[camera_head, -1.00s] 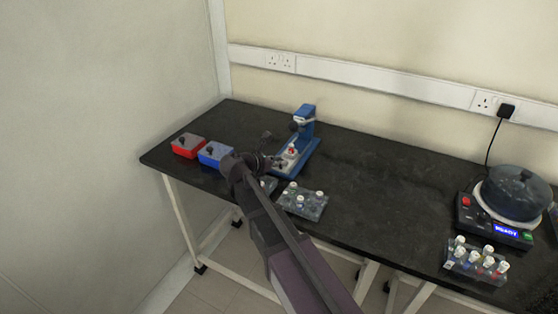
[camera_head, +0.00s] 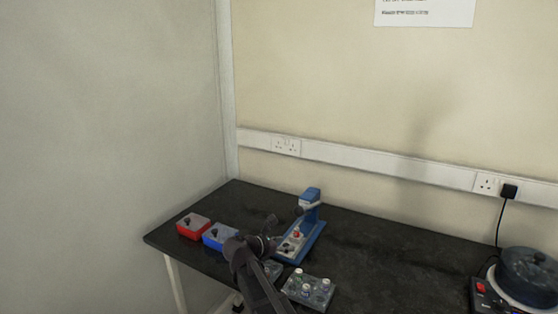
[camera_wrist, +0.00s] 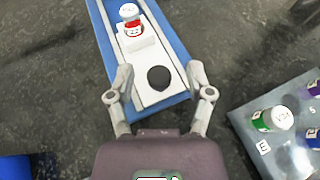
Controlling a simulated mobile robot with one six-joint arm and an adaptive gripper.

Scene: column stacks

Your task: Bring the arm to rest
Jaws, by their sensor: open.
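My gripper (camera_wrist: 160,98) is open and empty in the wrist view, with one finger at each side of the near end of a blue and white stand (camera_wrist: 165,50). Between the fingertips, a dark round knob or spot shows on the stand's white surface; I cannot tell how far below the fingers it lies. A vial with a white cap and red band (camera_wrist: 130,22) sits on the stand's white block. In the head view my arm (camera_head: 250,265) reaches up from the bottom edge toward the blue stand (camera_head: 311,222), and its end hides part of the area there.
A red box (camera_head: 193,226) and a blue box (camera_head: 219,236) stand left of my arm. A grey rack (camera_head: 309,290) with several capped vials is to the right. A round dark-lidded machine (camera_head: 527,275) stands at far right. The black table (camera_head: 400,255) is clear between.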

